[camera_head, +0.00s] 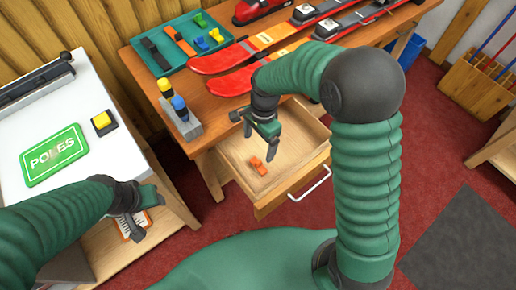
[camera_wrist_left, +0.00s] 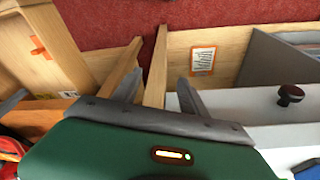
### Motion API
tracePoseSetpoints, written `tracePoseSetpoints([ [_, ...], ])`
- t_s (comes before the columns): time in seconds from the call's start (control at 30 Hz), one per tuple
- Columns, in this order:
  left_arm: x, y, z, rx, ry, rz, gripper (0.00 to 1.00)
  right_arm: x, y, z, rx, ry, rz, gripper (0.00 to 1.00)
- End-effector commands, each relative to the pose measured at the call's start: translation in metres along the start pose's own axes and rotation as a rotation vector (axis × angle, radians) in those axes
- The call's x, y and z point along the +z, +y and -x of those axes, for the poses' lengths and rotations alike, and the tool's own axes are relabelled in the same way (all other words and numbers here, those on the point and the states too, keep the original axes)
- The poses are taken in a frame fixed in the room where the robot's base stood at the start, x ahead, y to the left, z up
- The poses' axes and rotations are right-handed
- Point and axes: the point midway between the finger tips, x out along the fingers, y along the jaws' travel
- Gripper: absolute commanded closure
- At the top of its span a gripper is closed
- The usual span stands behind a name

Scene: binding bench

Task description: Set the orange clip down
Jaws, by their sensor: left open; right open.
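The orange clip (camera_head: 258,166) lies on the bottom of the open wooden drawer (camera_head: 283,192). In the left wrist view the orange clip (camera_wrist_left: 40,48) shows at the upper left, inside the drawer. My right gripper (camera_head: 259,138) is open and empty above the drawer, just over the clip and apart from it. My left gripper (camera_head: 146,220) is over the front edge of the white-topped bench at the left, away from the clip. It is open with nothing between its fingers, which also show in the left wrist view (camera_wrist_left: 157,90).
The workbench (camera_head: 228,98) above the drawer holds red skis (camera_head: 225,60), a green tray (camera_head: 180,45) of tools and clips, and a grey block (camera_head: 182,122) with blue and yellow knobs. A green sign (camera_head: 55,155) lies on the white bench (camera_head: 107,163). Red floor is free beyond the drawer handle.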

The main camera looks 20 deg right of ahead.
Motion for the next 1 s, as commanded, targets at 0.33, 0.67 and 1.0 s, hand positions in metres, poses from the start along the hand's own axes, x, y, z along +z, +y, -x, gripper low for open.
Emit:
tracePoseSetpoints([
  [0.33,0.000,0.000,0.001,0.000,0.000,0.000,0.49,-0.015,0.081,0.031,-0.103,0.212,0.827,0.12],
  [0.67,0.000,0.000,0.001,0.000,0.000,0.000,0.49,-0.015,0.118,0.032,-0.099,0.331,1.229,0.12],
  [1.0,0.000,0.000,0.001,0.000,0.000,0.000,0.49,-0.015,0.117,0.032,-0.099,0.328,1.225,0.12],
])
